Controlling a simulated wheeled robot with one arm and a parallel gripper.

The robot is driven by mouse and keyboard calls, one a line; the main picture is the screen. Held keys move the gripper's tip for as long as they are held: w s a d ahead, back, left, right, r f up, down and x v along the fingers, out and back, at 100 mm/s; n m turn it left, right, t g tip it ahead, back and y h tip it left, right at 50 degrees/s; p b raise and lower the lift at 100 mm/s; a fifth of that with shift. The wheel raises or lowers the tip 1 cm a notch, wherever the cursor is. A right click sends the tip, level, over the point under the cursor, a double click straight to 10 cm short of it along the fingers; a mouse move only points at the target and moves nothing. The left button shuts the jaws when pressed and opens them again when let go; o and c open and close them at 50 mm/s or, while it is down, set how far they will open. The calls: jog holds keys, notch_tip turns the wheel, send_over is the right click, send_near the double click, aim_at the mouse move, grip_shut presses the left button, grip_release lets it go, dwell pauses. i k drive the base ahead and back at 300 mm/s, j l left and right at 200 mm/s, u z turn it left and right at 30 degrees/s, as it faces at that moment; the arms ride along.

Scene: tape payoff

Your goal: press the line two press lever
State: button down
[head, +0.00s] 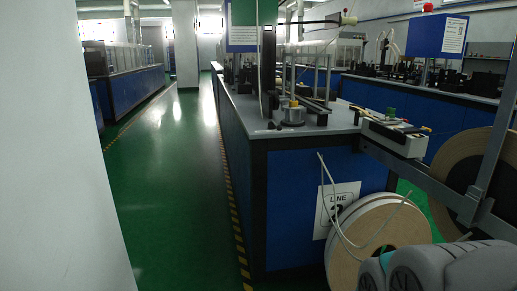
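In the head view, a bench (292,200) with blue panels and a grey top carries a white sign (325,209) reading "LINE", with its number partly hidden by a reel. A small white and black device (393,137) with green and red parts on top sits at the bench's right front corner. I cannot tell whether it is the press or has the lever. A thin dark rod (315,22) with a pale end stands out near the top of the picture; I cannot tell whether it is a lever. Grey rounded links of my arm show at bottom right. My gripper is not in view.
Large white tape reels (408,226) stand against the bench front, with loose white strands. A brown reel (460,165) hangs at right by a grey metal frame (494,150). A white wall (50,150) fills the left. A green aisle (172,190) beside the bench is clear.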

aim_at(381, 121)
jog(key=z, duration=4.1)
jog(key=i+l+u, duration=0.15)
jog(key=i+u, duration=0.15)
jog(key=i, duration=0.9)
jog(key=i+j+u, duration=0.2)
jog(key=i+u, duration=0.75)
jog(key=i+l+u, duration=0.2)
jog(key=i+u, duration=0.3)
jog(key=i+l+u, duration=0.35)
jog(key=u, duration=0.15)
jog(key=i+j+u, duration=0.25)
jog(key=u, duration=0.25)
jog(key=i+u, duration=0.95)
jog(key=i+l+u, duration=0.1)
jog(key=i+u, duration=0.15)
jog(key=u, duration=0.25)
jog(key=i+u, duration=0.25)
jog(key=i, duration=0.2)
jog(key=u, duration=0.15)
